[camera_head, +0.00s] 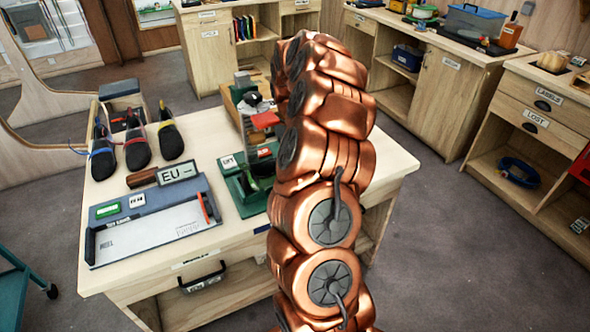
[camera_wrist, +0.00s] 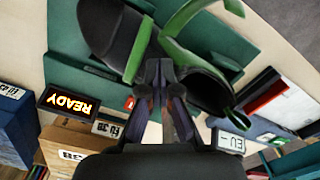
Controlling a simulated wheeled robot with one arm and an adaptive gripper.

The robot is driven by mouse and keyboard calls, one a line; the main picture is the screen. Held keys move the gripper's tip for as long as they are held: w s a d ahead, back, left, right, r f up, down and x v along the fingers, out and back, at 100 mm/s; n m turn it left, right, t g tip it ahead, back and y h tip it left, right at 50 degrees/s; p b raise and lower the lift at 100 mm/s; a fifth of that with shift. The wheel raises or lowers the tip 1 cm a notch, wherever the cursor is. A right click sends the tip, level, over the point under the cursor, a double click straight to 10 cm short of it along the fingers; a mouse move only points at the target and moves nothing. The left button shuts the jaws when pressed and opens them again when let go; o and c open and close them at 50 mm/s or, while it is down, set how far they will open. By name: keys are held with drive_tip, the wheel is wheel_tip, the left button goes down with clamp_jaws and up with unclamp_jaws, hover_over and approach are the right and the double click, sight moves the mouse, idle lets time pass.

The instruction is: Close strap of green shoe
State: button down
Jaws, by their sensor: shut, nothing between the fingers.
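In the head view, the green tray (camera_head: 243,197) is partly hidden behind my copper arm, and my gripper cannot be made out.
Several dark shoes (camera_head: 137,147) stand at the table's left. A grey-blue measuring board (camera_head: 150,232) and an EU sign (camera_head: 180,173) lie nearby. A READY display (camera_wrist: 69,103) stands beside the tray. Shelves and cabinets (camera_head: 440,95) line the back and right; the floor between is clear.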

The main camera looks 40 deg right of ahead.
drive_tip(key=shift+w, duration=0.15)
drive_tip(key=shift+w+d+r+p, duration=0.1)
drive_tip(key=shift+w+d+p, duration=0.15)
drive_tip(key=shift+w, duration=0.45)
drive_tip(key=shift+w+d+r+p, duration=0.1)
drive_tip(key=shift+w+d+p, duration=0.2)
drive_tip(key=shift+w, duration=0.4)
drive_tip(key=shift+w+d+p, duration=0.25)
drive_tip(key=shift+w, duration=0.45)
drive_tip(key=shift+r, duration=0.1)
wheel_tip(320, 180, up, 7)
drive_tip(key=shift+p, duration=0.45)
idle(0.5)
drive_tip(key=shift+s, duration=0.1)
